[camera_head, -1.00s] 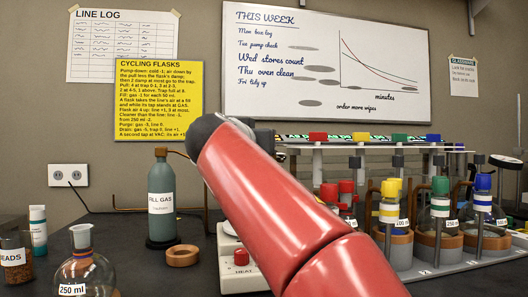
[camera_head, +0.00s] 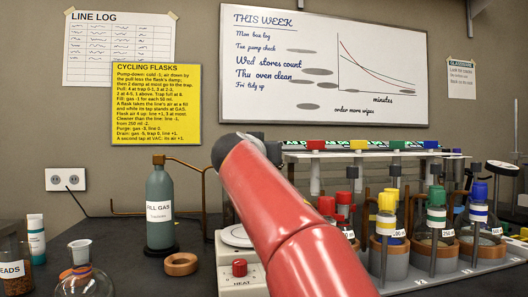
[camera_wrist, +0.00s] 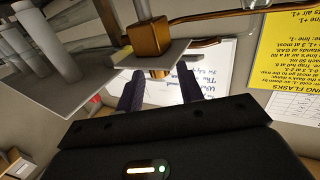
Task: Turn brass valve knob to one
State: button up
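In the wrist view a brass block (camera_wrist: 148,34) sits on a pale plate, with a copper-coloured pipe running off to the right. A short brass piece, which looks like the valve knob (camera_wrist: 158,73), projects from the plate's other side. My gripper (camera_wrist: 160,80) points at it with two dark fingers apart, one on each side of the knob. I see no clear contact, and the knob's markings are not visible. In the head view my red arm hides the gripper and the knob.
A gas bottle (camera_head: 160,208) with a brass pipe stands left of my arm. A hotplate (camera_head: 238,268), a brown ring (camera_head: 181,264) and a glass flask (camera_head: 82,275) are near. Right are capped flasks in a rack (camera_head: 470,262). A yellow note (camera_head: 156,104) hangs behind.

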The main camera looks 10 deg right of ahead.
grip_shut()
jog(key=shift+w+a+m+g+h, duration=0.15)
jog(key=shift+m+g+h, duration=0.2)
jog(key=shift+h, duration=0.2)
jog(key=shift+w+a+m+g+h, duration=0.15)
jog(key=shift+m+g+h, duration=0.1)
jog(key=shift+m+h, duration=0.25)
jog(key=m+g+h, duration=0.1)
jog(key=g+h+p, duration=0.1)
jog(key=shift+a+r+m+h, duration=0.1)
jog(key=shift+r+m+h, duration=0.1)
jog(key=shift+m+h, duration=0.15)
jog(key=shift+f+m+g+h+p, duration=0.1)
jog(key=shift+m+g+h+p, duration=0.3)
jog(key=shift+m+g+h, duration=0.15)
jog(key=shift+o, duration=1.3)
grip_release()
